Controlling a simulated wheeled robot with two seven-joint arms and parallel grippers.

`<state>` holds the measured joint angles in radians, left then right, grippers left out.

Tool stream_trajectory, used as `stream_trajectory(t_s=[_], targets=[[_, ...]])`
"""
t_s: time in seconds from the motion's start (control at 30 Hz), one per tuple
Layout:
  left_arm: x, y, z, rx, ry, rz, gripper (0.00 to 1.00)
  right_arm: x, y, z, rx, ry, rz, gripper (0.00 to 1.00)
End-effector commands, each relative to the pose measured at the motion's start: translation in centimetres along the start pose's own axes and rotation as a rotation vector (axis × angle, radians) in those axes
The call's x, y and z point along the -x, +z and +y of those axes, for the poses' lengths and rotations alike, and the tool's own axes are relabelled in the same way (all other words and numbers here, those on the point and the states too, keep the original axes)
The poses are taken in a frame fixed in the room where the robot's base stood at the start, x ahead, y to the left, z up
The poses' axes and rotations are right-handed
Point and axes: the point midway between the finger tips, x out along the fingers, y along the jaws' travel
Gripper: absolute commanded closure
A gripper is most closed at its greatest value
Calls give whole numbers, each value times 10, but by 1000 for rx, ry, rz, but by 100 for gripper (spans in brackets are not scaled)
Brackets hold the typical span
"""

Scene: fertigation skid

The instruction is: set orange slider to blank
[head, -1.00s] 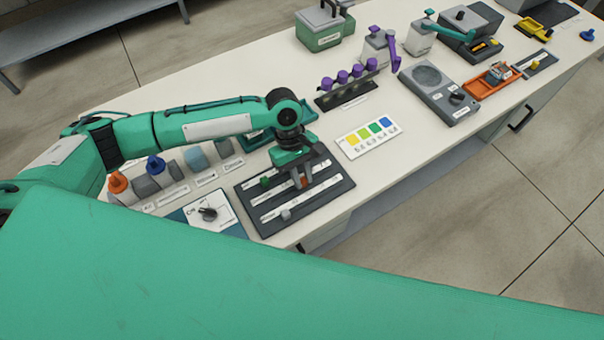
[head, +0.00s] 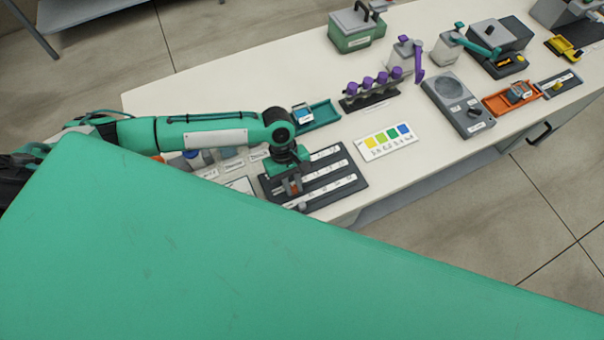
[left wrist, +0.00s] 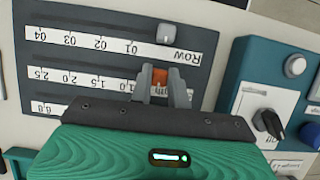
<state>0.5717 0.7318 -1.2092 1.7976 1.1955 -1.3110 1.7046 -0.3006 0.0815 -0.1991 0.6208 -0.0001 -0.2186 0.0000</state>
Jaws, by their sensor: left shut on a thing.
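The dark slider panel (head: 345,188) lies on the bench, with three lanes marked by white label strips. The orange slider (left wrist: 160,77) sits in the middle lane, near the end beyond the 1.5 mark in the left wrist view. My left gripper (head: 292,187) is shut on this slider; its fingers (left wrist: 162,92) stand on either side of it. The gripper hides the lane labels around the slider, so its exact mark cannot be read. A light grey knob (left wrist: 166,33) sits in the lane marked Row. My right gripper is not in view.
A switch box with a black knob (left wrist: 268,122) stands close beside the panel. A teal tray (head: 318,116) lies behind it, and a colour card (head: 385,142) to its right. Purple-capped bottles (head: 368,83) and a grey device (head: 455,100) stand farther along the bench.

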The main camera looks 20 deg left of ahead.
Motion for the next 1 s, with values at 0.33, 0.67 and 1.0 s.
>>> stream_trajectory(t_s=[0.33, 0.67, 1.0], targets=[[0, 0, -5, 0, -9, 0, 100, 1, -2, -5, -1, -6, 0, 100], [0, 0, -4, 0, -6, 0, 60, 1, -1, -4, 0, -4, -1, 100], [32, -2, -4, -2, -2, 3, 60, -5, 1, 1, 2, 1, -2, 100]])
